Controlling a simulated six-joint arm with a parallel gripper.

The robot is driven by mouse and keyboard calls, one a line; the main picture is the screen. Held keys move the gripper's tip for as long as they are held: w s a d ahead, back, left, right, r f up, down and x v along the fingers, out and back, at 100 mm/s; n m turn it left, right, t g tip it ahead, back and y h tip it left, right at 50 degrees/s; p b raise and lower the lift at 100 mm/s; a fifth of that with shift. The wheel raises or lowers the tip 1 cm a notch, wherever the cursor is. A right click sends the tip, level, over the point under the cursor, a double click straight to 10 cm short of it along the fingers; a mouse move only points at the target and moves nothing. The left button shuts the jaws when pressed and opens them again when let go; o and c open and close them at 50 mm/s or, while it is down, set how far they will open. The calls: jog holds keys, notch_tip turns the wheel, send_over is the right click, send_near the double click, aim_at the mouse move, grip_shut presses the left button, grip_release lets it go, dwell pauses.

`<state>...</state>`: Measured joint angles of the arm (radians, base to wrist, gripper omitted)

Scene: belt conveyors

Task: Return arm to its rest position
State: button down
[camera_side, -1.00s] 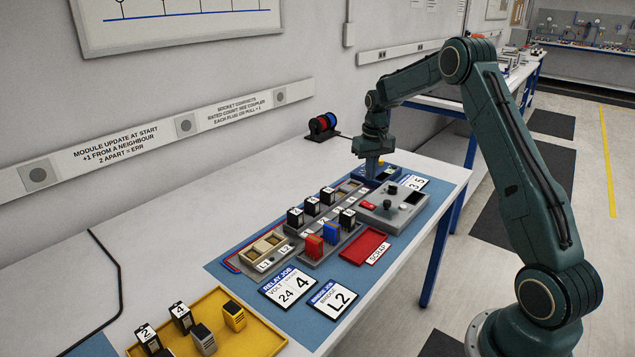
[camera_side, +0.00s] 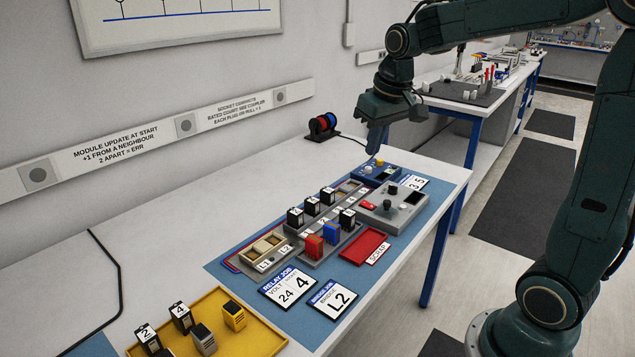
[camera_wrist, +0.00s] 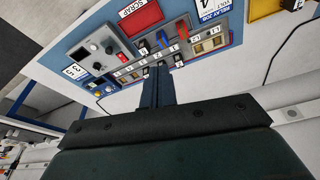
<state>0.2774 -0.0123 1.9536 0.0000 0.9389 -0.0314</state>
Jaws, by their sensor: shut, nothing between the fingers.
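My gripper (camera_side: 376,143) hangs above the far end of the blue mat, close over the blue box with buttons (camera_side: 378,171) in the side view. Its fingers are together with nothing between them. In the wrist view the shut fingers (camera_wrist: 158,72) point toward the rail of sockets (camera_wrist: 150,68), which they partly hide. My arm is bent and reaches in from the right.
On the mat stand black modules (camera_side: 312,206), red and blue blocks (camera_side: 331,233), a grey control box (camera_side: 391,208) and a red scrap tray (camera_side: 366,245). A yellow tray (camera_side: 262,335) lies at the front. Bare white table (camera_side: 160,230) is on the left.

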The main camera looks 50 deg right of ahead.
jog(key=s+a+n+t, duration=0.1)
jog(key=s+a, duration=0.4)
jog(key=s, duration=0.4)
jog(key=s+a+n+t, duration=0.1)
jog(key=s+a, duration=0.4)
jog(key=s, duration=0.4)
jog(key=shift+s+a+f+n+t+y, duration=0.2)
jog(key=shift+s+n+t+y, duration=0.1)
jog(key=shift+n+t+y, duration=0.1)
